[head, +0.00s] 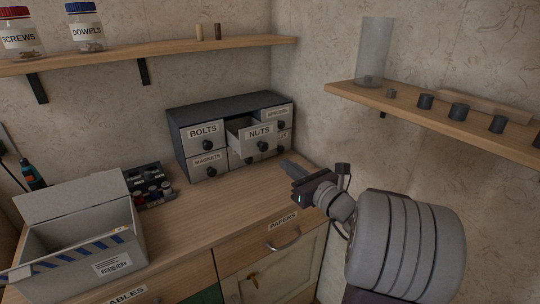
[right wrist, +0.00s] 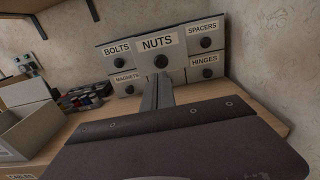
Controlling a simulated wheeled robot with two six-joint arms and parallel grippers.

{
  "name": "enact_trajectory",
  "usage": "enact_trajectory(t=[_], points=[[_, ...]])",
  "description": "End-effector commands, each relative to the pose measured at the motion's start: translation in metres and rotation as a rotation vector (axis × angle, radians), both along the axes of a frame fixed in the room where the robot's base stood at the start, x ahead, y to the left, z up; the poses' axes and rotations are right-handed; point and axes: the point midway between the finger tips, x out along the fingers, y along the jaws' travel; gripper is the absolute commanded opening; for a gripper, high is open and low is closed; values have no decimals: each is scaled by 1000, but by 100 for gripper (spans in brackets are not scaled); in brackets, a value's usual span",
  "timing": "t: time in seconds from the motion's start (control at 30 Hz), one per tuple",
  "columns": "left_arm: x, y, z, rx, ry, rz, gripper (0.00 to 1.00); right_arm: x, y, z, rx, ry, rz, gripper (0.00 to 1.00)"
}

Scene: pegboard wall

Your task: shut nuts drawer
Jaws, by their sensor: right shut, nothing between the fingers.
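The nuts drawer (head: 252,136) is the upper middle one in a small dark cabinet (head: 216,106). It stands pulled out, with its open top showing in the head view. Its white front has a NUTS label and a round dark knob (head: 263,146). In the right wrist view the nuts drawer front (right wrist: 150,53) is straight ahead, nearer than the others. My right gripper (head: 288,167) is shut and empty, in front of the drawer and a little right of it and lower in the head view. Its fingers (right wrist: 157,92) point at the knob; a gap shows in the head view. My left gripper is not in view.
Beside it are the bolts (head: 203,135), magnets (head: 208,163), spacers and hinges drawers, looking shut. A right wall shelf (head: 420,112) holds a glass cylinder and several dark pegs. An open box (head: 80,230) stands at left on the wooden counter (head: 215,215), whose middle is clear.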

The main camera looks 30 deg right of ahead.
Motion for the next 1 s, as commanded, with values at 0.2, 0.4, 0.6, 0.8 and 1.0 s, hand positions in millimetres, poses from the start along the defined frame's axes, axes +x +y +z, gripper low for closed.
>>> enact_trajectory(t=[0.2,0.4,0.6,0.8,1.0], points=[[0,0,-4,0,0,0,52,48,6,-1,0,0,6,0],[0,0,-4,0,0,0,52,79,7,-1,-1,0,2,0],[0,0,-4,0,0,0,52,90,7,0,-2,0,0,0],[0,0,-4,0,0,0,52,90,7,0,-2,0,-1,0],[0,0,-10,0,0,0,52,96,8,-3,-2,0,1,0]])
